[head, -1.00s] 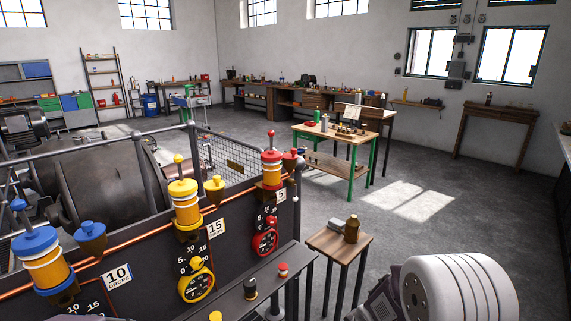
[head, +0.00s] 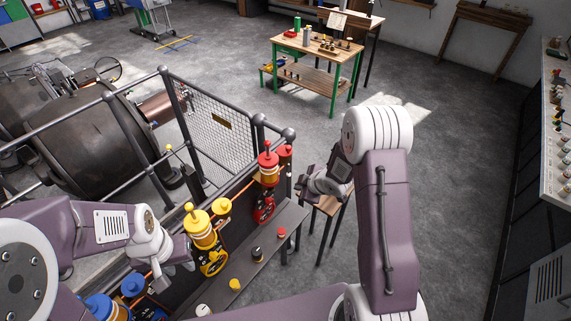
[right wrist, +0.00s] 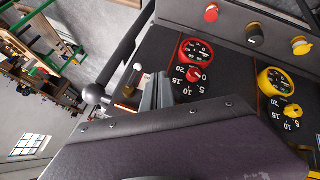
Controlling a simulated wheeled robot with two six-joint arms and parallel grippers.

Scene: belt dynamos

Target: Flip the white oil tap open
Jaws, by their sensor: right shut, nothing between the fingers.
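I cannot identify the white oil tap for certain. In the right wrist view a small white ball (right wrist: 137,67) on a dark stem shows just left of my right gripper (right wrist: 155,88); I cannot tell whether it belongs to the tap. In the head view my right gripper (head: 308,184) is shut and empty, right of the red oiler (head: 268,167). My left gripper (head: 161,284) hangs beside the yellow oiler (head: 200,228), above the blue oiler (head: 103,307); its finger opening is unclear. A white knob (head: 203,310) shows at the bottom of the ledge.
The ledge (head: 265,265) carries red (head: 281,232), black (head: 257,254) and yellow (head: 234,285) knobs. A mesh guard and railing (head: 222,140) stand behind the oilers. A small stool (head: 328,205) is below my right gripper. Open floor (head: 450,190) lies to the right.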

